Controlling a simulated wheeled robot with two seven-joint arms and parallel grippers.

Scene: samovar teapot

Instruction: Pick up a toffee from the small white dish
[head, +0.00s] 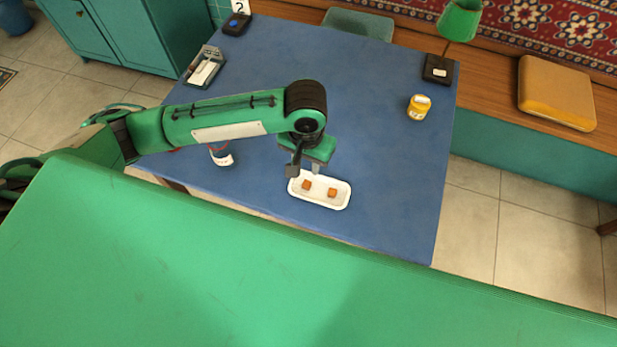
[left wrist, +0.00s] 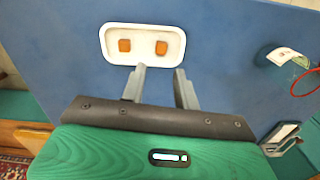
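The small white dish (head: 336,203) lies on the blue table near its front edge. In the left wrist view the dish (left wrist: 112,30) shows with both toffees, one (left wrist: 124,46) and the other (left wrist: 161,48). My left gripper (head: 305,172) is above the back rim of the dish, pointing down. In the left wrist view its two fingers (left wrist: 160,70) are apart with nothing between them. My right gripper is not in view.
A yellow item (head: 419,107) and a black box (head: 438,69) stand at the back right. The blue table (head: 390,180) is clear right of the dish.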

